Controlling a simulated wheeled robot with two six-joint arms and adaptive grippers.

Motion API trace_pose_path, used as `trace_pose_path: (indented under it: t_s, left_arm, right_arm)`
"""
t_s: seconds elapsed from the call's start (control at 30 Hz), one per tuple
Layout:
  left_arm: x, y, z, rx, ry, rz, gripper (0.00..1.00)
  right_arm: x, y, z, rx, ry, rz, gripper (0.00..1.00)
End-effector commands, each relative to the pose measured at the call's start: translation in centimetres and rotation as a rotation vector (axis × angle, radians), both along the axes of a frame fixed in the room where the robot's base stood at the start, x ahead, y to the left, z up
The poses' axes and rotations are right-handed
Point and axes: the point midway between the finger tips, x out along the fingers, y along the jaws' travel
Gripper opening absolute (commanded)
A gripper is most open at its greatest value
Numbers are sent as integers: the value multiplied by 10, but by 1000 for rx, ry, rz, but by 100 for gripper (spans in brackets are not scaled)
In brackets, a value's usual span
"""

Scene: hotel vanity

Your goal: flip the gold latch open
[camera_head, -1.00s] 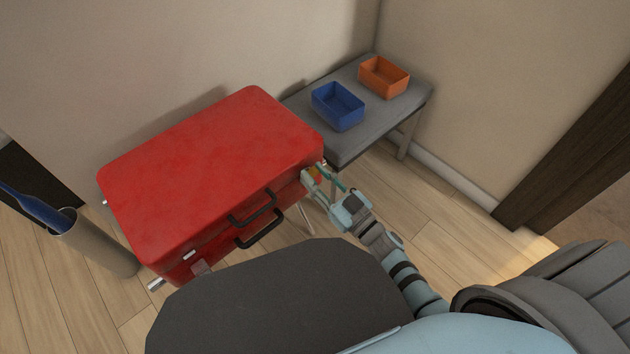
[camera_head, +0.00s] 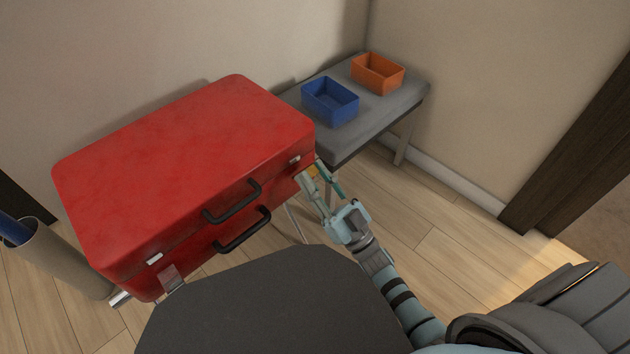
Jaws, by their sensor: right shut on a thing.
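A red suitcase (camera_head: 185,165) lies closed, with two black handles on its front. My right gripper (camera_head: 314,174) is at the suitcase's right front end, just below a small silver catch (camera_head: 295,159). Its fingers are shut on a small gold piece (camera_head: 312,170), which looks like the gold latch. The fingers hide part of it, so I cannot tell how far it is turned. Another latch plate (camera_head: 172,277) hangs at the left front, below a second silver catch (camera_head: 154,258). My left gripper is out of view.
A grey bench (camera_head: 400,106) behind the suitcase holds a blue bin (camera_head: 330,108) and an orange bin (camera_head: 377,78). A grey cylinder (camera_head: 58,262) with a blue item stands at the left. The wooden floor at the right is clear.

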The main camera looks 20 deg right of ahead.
Motion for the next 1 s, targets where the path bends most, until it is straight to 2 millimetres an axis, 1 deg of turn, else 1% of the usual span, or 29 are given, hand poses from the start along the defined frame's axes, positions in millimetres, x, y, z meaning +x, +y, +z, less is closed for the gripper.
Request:
trace_pose_path:
  t_s: [0.13,0.4,0.43,0.53,0.57,0.87,0.93,1.0]
  left_arm:
    - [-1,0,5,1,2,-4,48]
    - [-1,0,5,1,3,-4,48]
    - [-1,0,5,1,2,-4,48]
    - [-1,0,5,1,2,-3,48]
    - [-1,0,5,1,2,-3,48]
    - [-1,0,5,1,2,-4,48]
    - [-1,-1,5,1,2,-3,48]
    - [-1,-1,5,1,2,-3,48]
  right_arm:
    - [0,0,-1,1,-4,0,0]
    - [0,0,0,1,-4,0,0]
    - [0,0,0,1,-4,0,30]
    - [0,0,0,1,-4,0,46]
    - [0,0,0,1,-4,0,48]
    - [-1,0,-2,1,-4,0,48]
    - [-6,-2,-6,1,-2,0,48]
    - [-16,-6,-13,1,0,1,48]
